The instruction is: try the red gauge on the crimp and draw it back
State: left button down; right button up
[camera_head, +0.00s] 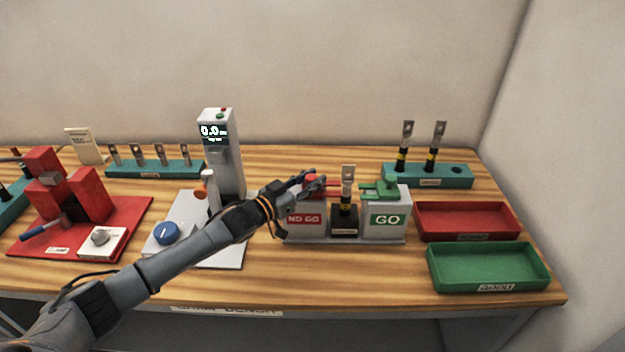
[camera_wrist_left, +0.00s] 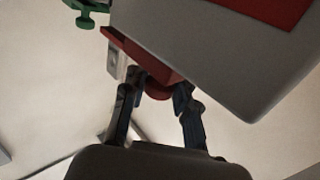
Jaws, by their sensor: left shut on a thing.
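The red gauge (camera_head: 331,185) lies at the top of the grey block (camera_head: 305,224) labelled NO GO in the head view. My left gripper (camera_head: 314,183) is shut on the red gauge at its left end. The wrist view shows the gripper (camera_wrist_left: 157,92) with its two blue-dark fingers either side of the red gauge (camera_wrist_left: 150,65). The crimped terminal (camera_head: 347,188) stands upright in a black holder (camera_head: 344,222) between the NO GO and GO blocks. Whether the gauge touches the crimp I cannot tell. My right gripper is not in view.
The green gauge (camera_head: 382,187) sits on the GO block (camera_head: 387,221). A red tray (camera_head: 467,236) and a green tray (camera_head: 487,284) lie at the right. A teal rack (camera_head: 455,183) holds two terminals behind. A grey press (camera_head: 221,155) and red crimping tool (camera_head: 70,195) stand left.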

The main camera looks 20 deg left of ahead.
pick_arm(q)
jog(key=shift+s+a, duration=0.25)
jog(key=shift+a, duration=0.75)
jog(key=c, duration=1.5)
grip_release()
jog(key=shift+f, duration=0.1)
jog(key=o, duration=0.4)
jog(key=shift+o, duration=0.4)
jog(key=shift+s+a, duration=0.1)
jog(key=shift+a, duration=0.1)
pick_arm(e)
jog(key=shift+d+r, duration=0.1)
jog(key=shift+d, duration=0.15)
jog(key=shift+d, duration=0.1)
pick_arm(q)
jog(key=v, duration=1.2)
